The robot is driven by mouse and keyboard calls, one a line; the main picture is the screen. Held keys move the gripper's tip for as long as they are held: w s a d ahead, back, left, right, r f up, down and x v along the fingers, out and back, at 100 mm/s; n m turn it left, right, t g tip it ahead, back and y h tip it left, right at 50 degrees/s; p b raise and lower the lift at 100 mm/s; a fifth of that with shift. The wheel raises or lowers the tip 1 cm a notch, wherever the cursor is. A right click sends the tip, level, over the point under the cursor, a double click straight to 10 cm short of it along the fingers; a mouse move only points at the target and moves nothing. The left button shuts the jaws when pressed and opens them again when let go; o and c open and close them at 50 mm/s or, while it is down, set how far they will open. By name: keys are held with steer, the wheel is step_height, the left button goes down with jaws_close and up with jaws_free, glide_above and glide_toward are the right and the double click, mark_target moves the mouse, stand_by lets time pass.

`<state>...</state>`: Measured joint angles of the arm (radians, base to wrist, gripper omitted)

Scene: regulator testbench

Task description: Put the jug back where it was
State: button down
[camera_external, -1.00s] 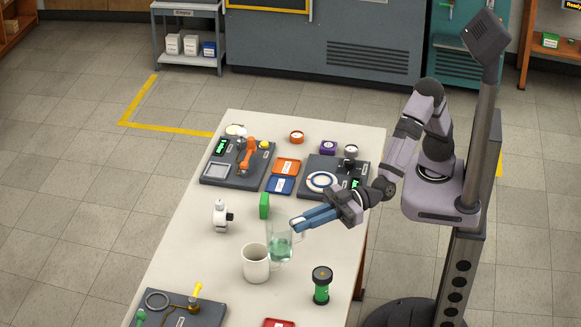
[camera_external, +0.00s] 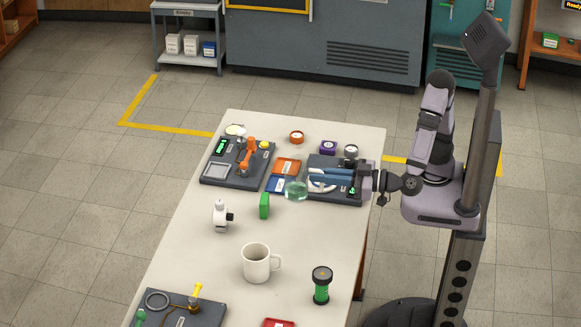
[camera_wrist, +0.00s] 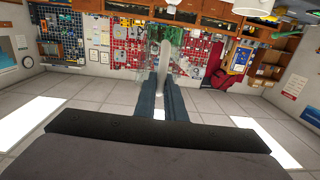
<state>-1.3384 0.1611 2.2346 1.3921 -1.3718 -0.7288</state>
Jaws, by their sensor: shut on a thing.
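The clear jug (camera_external: 297,191) with pale green liquid is at the tips of my gripper (camera_external: 312,181), held above the table. My gripper is shut on it, fingers pointing left. In the wrist view the jug (camera_wrist: 164,52) is a clear, hard-to-see shape beyond the fingertips (camera_wrist: 162,84). Its outline is faint, so I cannot tell its exact tilt. Behind and below the fingers is the dark right-hand board (camera_external: 352,166) with a ring, partly hidden by my gripper.
A white mug (camera_external: 256,264) and a green-and-black cylinder (camera_external: 321,286) stand at the front. A green block (camera_external: 264,205) and a white device (camera_external: 220,215) stand nearer the jug. Orange (camera_external: 286,166) and blue (camera_external: 278,185) trays lie behind it. The table's right middle is clear.

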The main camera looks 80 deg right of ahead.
steer(key=shift+h, duration=0.3)
steer(key=shift+s+d+f, duration=0.1)
steer(key=shift+d+f, duration=0.1)
steer(key=shift+f, duration=3.6)
steer(key=shift+d+f, duration=0.2)
steer(key=shift+f, duration=3.55)
steer(key=shift+f+b, duration=0.15)
steer(key=shift+b, duration=0.15)
steer(key=c, duration=1.8)
jaws_free()
steer(key=s, duration=0.4)
steer(key=s+b, duration=0.1)
steer(key=s, duration=0.7)
steer(key=shift+r, duration=0.3)
